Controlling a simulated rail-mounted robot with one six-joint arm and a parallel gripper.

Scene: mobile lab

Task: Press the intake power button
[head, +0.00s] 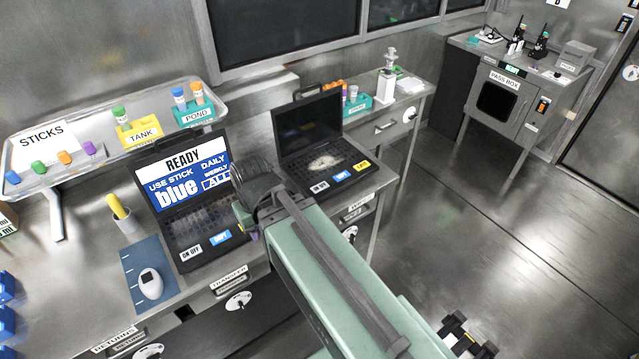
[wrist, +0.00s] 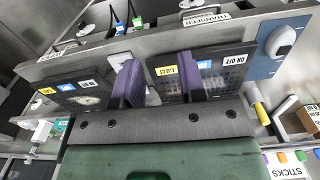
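Two dark laptops stand on the steel bench. The left laptop (head: 190,195) has a lit screen reading "READY USE STICK blue", with an "ON OFF" label (head: 190,252) at its front edge. The right laptop (head: 310,130) has a black screen and its own "ON OFF" label (head: 320,187). I cannot read which one is intake. In the wrist view the picture is turned over, so the lit laptop's keyboard (wrist: 225,80) is on the right. My gripper (wrist: 158,72) has two purple fingers apart, with nothing between them, over the area between the laptops. Its fingertips are largely hidden in the head view.
A raised tray (head: 70,180) behind holds colored sticks and tube racks. A pass box (head: 497,100) stands far right across open floor.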

